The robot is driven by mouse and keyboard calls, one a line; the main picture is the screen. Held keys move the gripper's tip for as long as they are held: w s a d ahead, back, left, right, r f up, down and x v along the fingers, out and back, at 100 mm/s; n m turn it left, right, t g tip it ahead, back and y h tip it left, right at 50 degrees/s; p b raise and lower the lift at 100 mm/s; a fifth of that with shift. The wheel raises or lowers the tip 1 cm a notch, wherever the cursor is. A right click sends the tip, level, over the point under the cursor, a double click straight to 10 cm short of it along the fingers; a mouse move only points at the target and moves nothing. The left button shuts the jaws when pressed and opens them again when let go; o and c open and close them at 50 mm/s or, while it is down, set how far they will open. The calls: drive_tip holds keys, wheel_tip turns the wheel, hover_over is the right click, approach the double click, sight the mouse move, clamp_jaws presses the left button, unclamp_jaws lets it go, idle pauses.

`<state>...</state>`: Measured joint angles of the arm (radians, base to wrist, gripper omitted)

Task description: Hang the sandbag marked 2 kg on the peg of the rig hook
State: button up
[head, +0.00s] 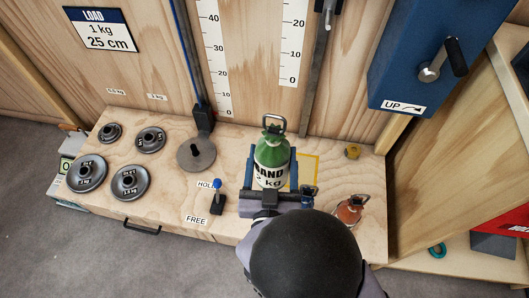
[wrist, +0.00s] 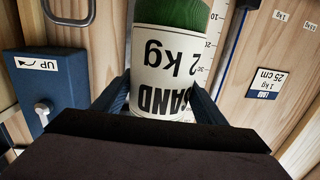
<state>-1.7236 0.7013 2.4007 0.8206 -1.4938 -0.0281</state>
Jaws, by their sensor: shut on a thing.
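The green sandbag with a white label reading SAND and 2 kg (head: 272,158) stands upright, with a metal loop on top. It also fills the middle of the wrist view (wrist: 172,62), inverted. My gripper (head: 270,183) is shut on it, with blue fingers on both sides of its body. How far the bag is above the bench is hidden by my gripper and arm. A dark metal piece (head: 328,7) at the top edge of the head view may be part of the rig hook.
A smaller orange bag (head: 349,213) stands right of my gripper. Weight discs (head: 130,182) cover the bench's left side. A blue-knobbed lever (head: 217,196) stands left of my gripper. The blue crank box (head: 405,60) juts out at upper right. A yellow-taped square (head: 316,168) shows behind the bag.

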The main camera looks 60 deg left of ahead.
drive_tip(key=w+r+m+t+h+p, duration=0.2)
drive_tip(key=w+r+p, duration=0.7)
drive_tip(key=r, duration=0.5)
drive_tip(key=shift+d+p, duration=0.4)
drive_tip(key=shift+p, duration=0.05)
drive_tip(key=shift+w+a, duration=0.2)
drive_tip(key=shift+w, duration=0.05)
